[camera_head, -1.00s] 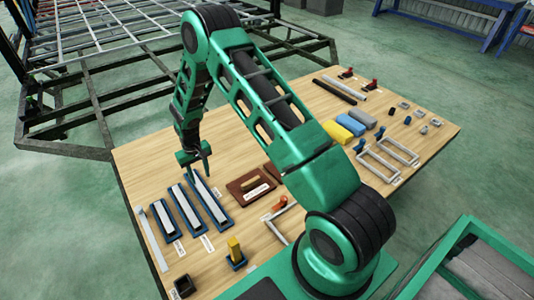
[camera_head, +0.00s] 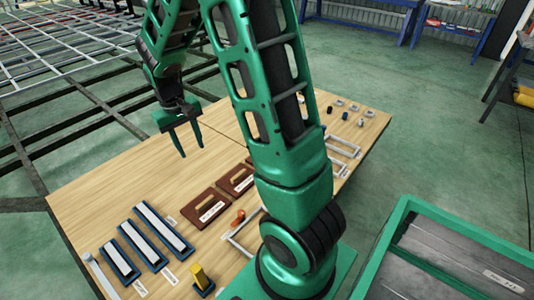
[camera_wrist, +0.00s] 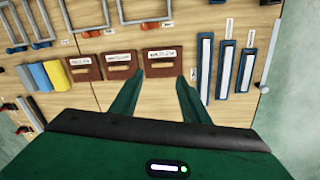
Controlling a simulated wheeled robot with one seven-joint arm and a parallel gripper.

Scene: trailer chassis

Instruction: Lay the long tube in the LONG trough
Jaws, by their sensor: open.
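Three blue troughs of different lengths lie side by side at the table's left end. The long trough (camera_head: 138,218) is the one nearest the brown trays; it also shows in the wrist view (camera_wrist: 199,98). A pale long tube (camera_head: 165,229) appears to lie lengthwise inside it, between its blue walls; it also shows in the wrist view (camera_wrist: 204,62). The two shorter troughs hold similar pale strips. My gripper (camera_head: 191,151) is open and empty, above the table and apart from the troughs. In the wrist view its fingers (camera_wrist: 159,80) point towards a brown tray, left of the long trough.
Brown labelled trays (camera_head: 208,219) lie beside the troughs. A yellow block (camera_head: 200,277) stands at the front edge, and a grey bar (camera_head: 102,276) lies along the left edge. Grey frames (camera_wrist: 90,12) and coloured blocks (camera_wrist: 54,75) occupy the rest. Bare wood lies behind the trays.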

